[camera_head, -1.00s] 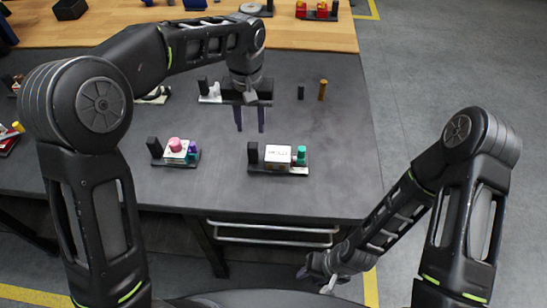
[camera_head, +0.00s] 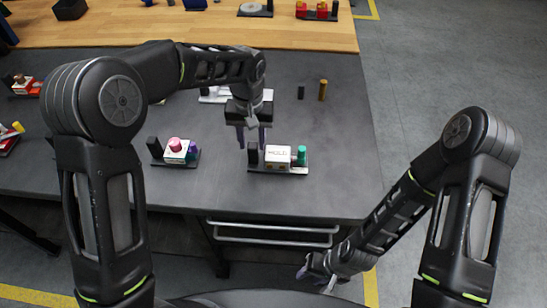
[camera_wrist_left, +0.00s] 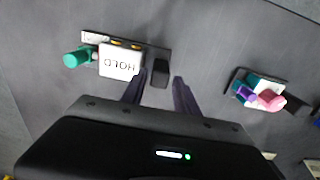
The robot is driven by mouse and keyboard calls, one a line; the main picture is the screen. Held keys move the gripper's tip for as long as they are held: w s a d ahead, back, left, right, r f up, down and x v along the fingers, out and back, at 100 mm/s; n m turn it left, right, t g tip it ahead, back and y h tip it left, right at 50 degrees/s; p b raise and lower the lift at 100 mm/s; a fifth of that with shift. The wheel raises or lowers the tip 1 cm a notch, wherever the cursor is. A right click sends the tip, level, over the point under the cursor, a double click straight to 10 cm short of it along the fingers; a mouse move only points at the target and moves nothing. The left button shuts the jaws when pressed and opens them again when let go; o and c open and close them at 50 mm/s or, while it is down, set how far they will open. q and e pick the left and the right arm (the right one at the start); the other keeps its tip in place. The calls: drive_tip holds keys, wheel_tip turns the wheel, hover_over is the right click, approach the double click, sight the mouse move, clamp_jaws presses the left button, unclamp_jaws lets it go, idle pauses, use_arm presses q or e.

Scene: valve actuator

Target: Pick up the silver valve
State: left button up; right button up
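My left gripper (camera_head: 251,137) is open over the table. Its fingers point down, and I see nothing held in it. In the left wrist view its fingertips (camera_wrist_left: 156,92) stand on either side of a black post (camera_wrist_left: 160,73); whether they touch it I cannot tell. The post (camera_head: 253,153) belongs to a valve unit with a pale silver-white block (camera_head: 278,155) marked HOLD and a teal knob (camera_head: 302,155). I cannot tell for sure that this is the silver valve. My right gripper (camera_head: 320,272) hangs low, off the table's front; its opening is unclear.
A unit with pink and purple knobs (camera_head: 177,151) sits to the left. A white unit (camera_head: 215,95) lies behind my left gripper, partly hidden. A small black peg (camera_head: 301,92) and a brass peg (camera_head: 322,90) stand at the back right. The grey table (camera_head: 340,160) is bare at right.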

sight(253, 152)
use_arm(q)
drive_tip(key=shift+f, duration=0.1)
wheel_tip(253, 152, down, 5)
idle(0.4)
drive_tip(key=shift+c, duration=0.6)
clamp_jaws()
idle(1.1)
